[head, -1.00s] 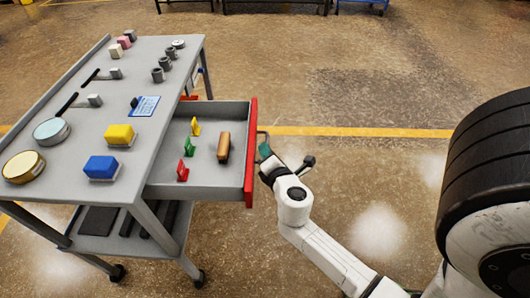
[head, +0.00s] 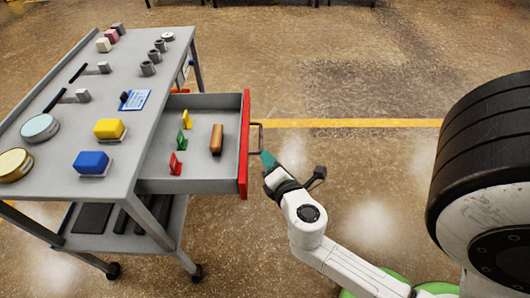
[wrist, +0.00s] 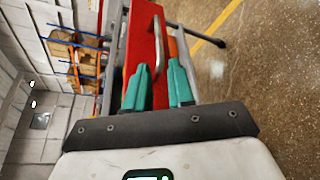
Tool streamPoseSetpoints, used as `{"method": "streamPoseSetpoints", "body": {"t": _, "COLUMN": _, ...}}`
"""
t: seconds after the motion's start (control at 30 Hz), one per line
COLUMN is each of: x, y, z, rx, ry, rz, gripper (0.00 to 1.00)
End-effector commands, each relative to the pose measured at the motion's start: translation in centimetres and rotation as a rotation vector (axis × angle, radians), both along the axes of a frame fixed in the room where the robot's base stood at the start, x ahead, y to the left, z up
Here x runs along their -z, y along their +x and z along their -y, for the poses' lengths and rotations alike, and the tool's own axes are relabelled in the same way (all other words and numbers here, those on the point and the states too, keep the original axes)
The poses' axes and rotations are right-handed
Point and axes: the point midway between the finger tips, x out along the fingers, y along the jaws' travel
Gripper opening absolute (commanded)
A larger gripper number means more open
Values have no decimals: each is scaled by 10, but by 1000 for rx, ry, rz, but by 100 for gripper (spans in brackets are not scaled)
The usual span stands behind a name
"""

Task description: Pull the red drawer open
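The red drawer (head: 244,150) stands pulled out from the right side of a grey cart, its red front facing right and its grey tray exposed. Its metal handle (head: 257,137) sticks out from the front. My gripper (head: 268,160) is just right of and below the handle in the head view, with its teal fingers pointing toward it. In the wrist view the two teal fingers (wrist: 159,88) are spread apart, with the handle (wrist: 158,45) showing ahead of and between their tips. Nothing is seen gripped.
The drawer holds red, green and yellow pieces and a brown block (head: 217,139). The cart top (head: 135,130) carries yellow and blue blocks, round tins, hammers and small cylinders. Open floor (head: 370,160) lies to the right of the drawer.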

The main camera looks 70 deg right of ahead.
Motion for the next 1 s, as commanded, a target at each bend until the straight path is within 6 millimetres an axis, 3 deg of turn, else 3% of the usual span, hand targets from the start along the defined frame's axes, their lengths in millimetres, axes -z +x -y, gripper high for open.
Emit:
{"method": "streamPoseSetpoints", "body": {"t": 0.3, "x": -5, "y": -14, "z": -18, "rx": -1, "ry": 1, "rz": 0, "gripper": 23}}
{"method": "streamPoseSetpoints", "body": {"t": 1.0, "x": -10, "y": -17, "z": -13, "rx": 49, "ry": 57, "rz": 47, "gripper": 23}}
